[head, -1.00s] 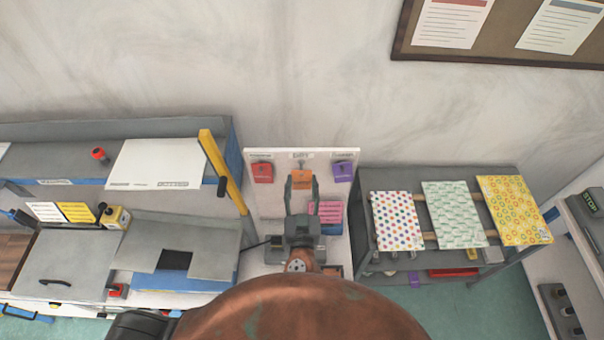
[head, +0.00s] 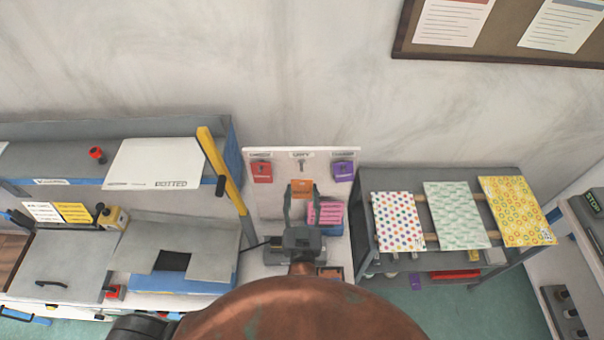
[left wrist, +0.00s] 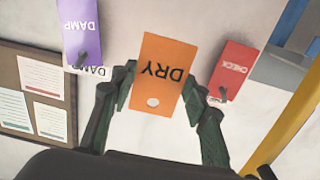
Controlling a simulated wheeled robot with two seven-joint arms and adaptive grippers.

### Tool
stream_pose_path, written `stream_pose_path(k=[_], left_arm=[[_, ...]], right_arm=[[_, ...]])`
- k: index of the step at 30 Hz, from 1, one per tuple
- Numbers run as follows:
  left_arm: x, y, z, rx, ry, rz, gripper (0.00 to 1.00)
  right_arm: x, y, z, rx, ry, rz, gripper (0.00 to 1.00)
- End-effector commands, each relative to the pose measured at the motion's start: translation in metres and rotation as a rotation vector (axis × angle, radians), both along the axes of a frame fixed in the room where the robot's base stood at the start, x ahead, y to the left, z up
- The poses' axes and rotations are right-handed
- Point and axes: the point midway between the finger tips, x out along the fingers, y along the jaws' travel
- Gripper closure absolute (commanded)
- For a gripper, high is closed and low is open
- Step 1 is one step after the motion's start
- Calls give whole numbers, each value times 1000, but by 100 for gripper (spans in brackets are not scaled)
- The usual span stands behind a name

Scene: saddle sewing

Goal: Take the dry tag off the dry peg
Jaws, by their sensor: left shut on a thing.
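The orange dry tag (head: 302,187) is held between the fingers of my left gripper (head: 302,200), in front of the white peg board (head: 275,207). In the left wrist view the tag (left wrist: 157,75) reads DRY upside down, with its hole toward me, and the two fingers of the gripper (left wrist: 160,92) close on its sides. The dry peg (head: 301,165) shows bare above the tag, under its small label; the tag is apart from it. My right gripper is not in view.
A red check tag (head: 262,172) and a purple damp tag (head: 343,171) hang on pegs either side. Pink cards (head: 327,212) stand low on the right of the board. A yellow post (head: 222,170) rises at left; a rack with patterned sheets (head: 398,221) stands at right.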

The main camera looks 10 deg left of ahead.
Motion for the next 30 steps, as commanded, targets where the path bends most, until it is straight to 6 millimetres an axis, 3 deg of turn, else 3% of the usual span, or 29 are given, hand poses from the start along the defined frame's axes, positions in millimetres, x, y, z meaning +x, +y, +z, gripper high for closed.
stream_pose_path(k=[16, 27, 30], left_arm=[[-25, -5, 1, -1, 1, 1, 75], [-28, -6, 2, -3, 0, -1, 75], [-29, -7, -6, -2, 0, -8, 75]], right_arm=[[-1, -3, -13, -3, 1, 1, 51], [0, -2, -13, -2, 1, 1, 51], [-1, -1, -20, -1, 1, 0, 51]])
